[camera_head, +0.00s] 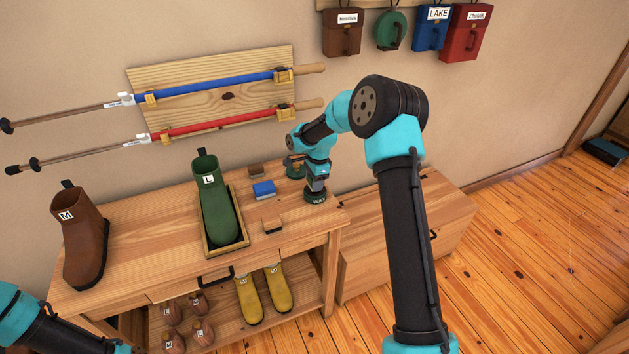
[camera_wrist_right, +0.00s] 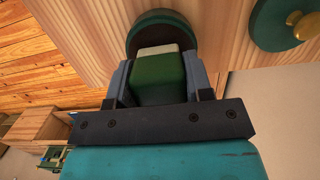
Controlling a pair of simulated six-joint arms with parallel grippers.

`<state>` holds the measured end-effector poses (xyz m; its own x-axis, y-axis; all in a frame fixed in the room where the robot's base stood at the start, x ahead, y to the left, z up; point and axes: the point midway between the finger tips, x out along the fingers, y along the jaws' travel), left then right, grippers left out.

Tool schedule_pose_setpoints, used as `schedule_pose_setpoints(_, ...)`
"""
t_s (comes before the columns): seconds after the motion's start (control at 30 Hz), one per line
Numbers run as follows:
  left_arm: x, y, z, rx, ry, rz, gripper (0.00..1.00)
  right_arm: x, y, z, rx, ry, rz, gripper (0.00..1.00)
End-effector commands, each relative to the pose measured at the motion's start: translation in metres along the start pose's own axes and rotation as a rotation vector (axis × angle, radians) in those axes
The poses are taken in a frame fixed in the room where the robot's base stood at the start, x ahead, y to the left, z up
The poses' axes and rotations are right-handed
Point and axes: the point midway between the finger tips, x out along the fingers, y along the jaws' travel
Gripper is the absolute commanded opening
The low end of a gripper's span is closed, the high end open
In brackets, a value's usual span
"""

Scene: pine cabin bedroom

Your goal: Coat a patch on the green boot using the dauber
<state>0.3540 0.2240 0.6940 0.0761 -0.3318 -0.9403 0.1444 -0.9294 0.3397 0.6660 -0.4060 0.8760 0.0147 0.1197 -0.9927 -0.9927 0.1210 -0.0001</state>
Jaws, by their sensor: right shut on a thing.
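The green boot (camera_head: 216,208), tagged L, stands upright in a shallow wooden tray (camera_head: 241,206) on the bench. My right gripper (camera_head: 315,184) is at the bench's right end, over a dark round tin (camera_head: 316,198) with a white label. In the right wrist view it is shut on the dauber (camera_wrist_right: 158,82), a green block with a pale strip at its far end. The dauber points into the tin's mouth (camera_wrist_right: 161,22); how deep it sits is hidden. My left arm shows at the lower left, but its gripper is out of view.
A green lid with a brass knob (camera_wrist_right: 290,20) lies beside the tin. A blue block (camera_head: 264,190) and two brown brushes (camera_head: 255,170) (camera_head: 272,224) lie between boot and tin. A brown boot (camera_head: 85,245), tagged M, stands left. Trekking poles hang behind on a board (camera_head: 205,101).

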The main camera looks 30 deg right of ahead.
Motion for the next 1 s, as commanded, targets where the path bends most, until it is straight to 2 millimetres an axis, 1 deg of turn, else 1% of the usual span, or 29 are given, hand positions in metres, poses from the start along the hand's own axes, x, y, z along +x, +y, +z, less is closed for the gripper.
schedule_pose_setpoints(0.4,0.0000,0.0000,0.0000,0.000,0.000,0.000,1.00,-0.0002,-0.0001,0.0001,0.000,0.000,0.000,0.28)
schedule_pose_setpoints(1.0,0.0000,0.0000,0.0000,0.000,0.000,0.000,1.00,0.0052,0.0000,-0.0007,0.000,0.000,0.000,0.28)
